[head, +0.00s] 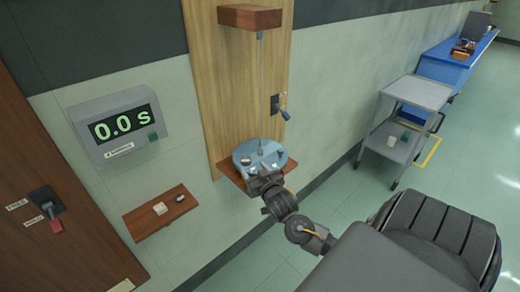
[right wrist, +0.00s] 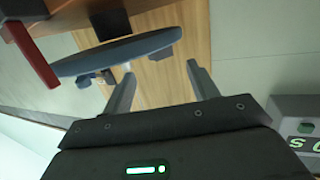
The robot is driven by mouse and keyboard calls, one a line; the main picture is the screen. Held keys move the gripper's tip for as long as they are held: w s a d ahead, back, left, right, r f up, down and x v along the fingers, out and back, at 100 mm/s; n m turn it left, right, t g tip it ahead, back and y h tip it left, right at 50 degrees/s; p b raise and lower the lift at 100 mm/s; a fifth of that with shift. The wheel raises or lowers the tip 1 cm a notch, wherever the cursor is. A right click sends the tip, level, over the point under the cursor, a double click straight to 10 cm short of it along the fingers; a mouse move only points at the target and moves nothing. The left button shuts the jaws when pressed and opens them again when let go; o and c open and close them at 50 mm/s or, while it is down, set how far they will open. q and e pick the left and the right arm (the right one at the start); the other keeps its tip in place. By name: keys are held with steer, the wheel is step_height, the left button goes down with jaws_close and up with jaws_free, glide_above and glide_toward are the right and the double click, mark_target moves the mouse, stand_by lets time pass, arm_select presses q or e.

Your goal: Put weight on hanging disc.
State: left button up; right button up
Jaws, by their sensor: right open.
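The grey-blue hanging disc (head: 272,160) hangs on a thin rod from a wooden block, just above a small wooden shelf. Small metal pieces sit on its top, one at its left (head: 246,161); I cannot tell which is a weight. The disc shows edge-on in the right wrist view (right wrist: 125,54), with a dark block (right wrist: 84,81) on one face. My right gripper (right wrist: 160,72) is open, with nothing between its fingers. It is close to the disc's near side; contact cannot be told. In the head view its hand partly hides the disc's near edge. My left gripper is out of view.
A lower wall shelf (head: 148,222) holds a white block (head: 160,208) and a small dark piece (head: 180,197). A timer (head: 122,122) reads 0.0 s.

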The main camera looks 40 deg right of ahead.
steer(key=v, duration=0.5)
steer(key=shift+s+a+b, duration=0.1)
steer(key=shift+s+b, duration=0.2)
steer(key=shift+b, duration=0.1)
